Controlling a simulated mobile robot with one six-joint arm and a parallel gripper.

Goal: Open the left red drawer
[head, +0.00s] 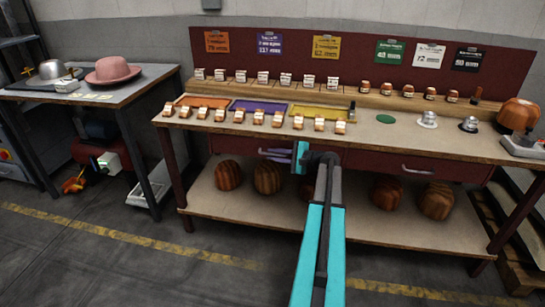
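The left red drawer (232,145) is set under the top of the long workbench, left of the middle. Its front looks flush with the bench, so it appears shut. My teal and grey arm reaches up from the bottom of the head view to this drawer. My gripper (273,155) points left, low in front of the drawer front, where a handle would be. The handle cannot be told apart from the fingers. The gripper is too small in view to tell whether it is open or shut, or whether it touches the handle.
The right red drawer (380,162), with a light handle (418,170), looks shut. Several wooden hat blocks (228,176) stand on the lower shelf (230,212). Small blocks and coloured trays (258,105) cover the bench top. A side table (125,87) holds hats (112,71). The floor in front is clear.

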